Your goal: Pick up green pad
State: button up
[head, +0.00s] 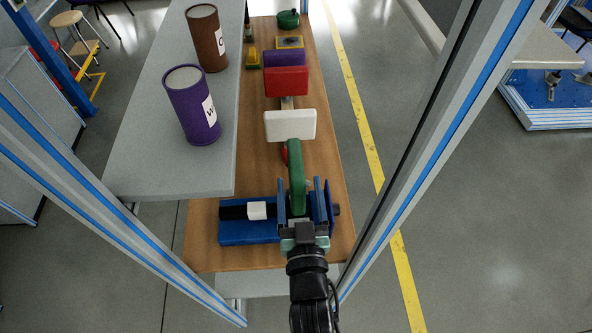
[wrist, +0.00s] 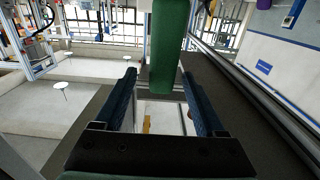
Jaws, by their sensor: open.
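The green pad (head: 295,165) stands edge-on near the front of the wooden board in the head view. It also shows in the wrist view (wrist: 169,45), where its lower end lies between the fingers near their tips. My gripper (head: 304,186) is open, with its two blue fingers apart on either side of the pad's near part. In the wrist view my gripper (wrist: 160,75) shows a clear gap between the left finger and the pad. The pad is closer to the right finger; whether it touches is unclear.
A white pad (head: 290,125), red pad (head: 286,81) and purple pad (head: 284,58) stand behind along the wooden board (head: 335,215). A blue fixture (head: 248,233) lies left of my gripper. Purple (head: 193,105) and brown (head: 207,40) canisters stand on the grey shelf. Frame posts flank the board.

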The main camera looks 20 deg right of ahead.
aim_at(296, 166)
jog(key=shift+f+p+x, duration=0.2)
jog(key=shift+p+x, duration=0.35)
jog(key=shift+x, duration=1)
jog(key=shift+f+p+x, duration=0.15)
jog(key=shift+p+x, duration=0.4)
jog(key=shift+x, duration=1.05)
jog(key=shift+a, duration=0.1)
grip_shut()
